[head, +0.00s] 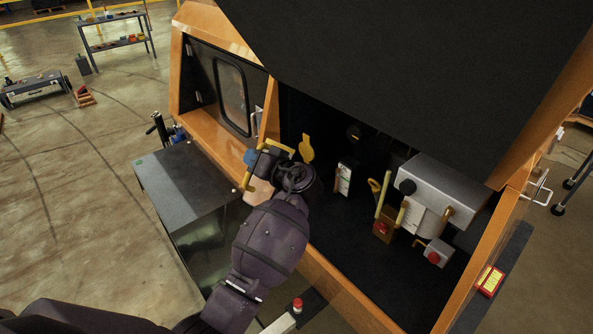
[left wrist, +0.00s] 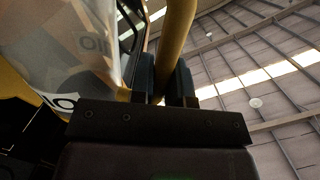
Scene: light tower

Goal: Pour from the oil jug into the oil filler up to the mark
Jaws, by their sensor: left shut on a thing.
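My left gripper (head: 264,162) is at the near left edge of the open engine bay. In the left wrist view its fingers (left wrist: 166,82) are shut on the yellow handle of the oil jug (left wrist: 176,38). The jug's pale translucent body with "oil" lettering (left wrist: 75,45) fills the upper left there. In the head view only yellow bits of the jug (head: 246,180) show around my gripper; my wrist hides most of it. A yellow flap (head: 306,148) stands just right of the gripper, perhaps by the oil filler. The filler opening, its mark and the oil level cannot be made out. My right gripper is out of view.
The orange-framed bay holds a silver box (head: 445,195), a brown block with a red cap (head: 384,227) and yellow rods. The dark raised hood (head: 400,70) hangs over it. A dark cabinet (head: 175,180) stands left of my arm. Open floor lies farther left.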

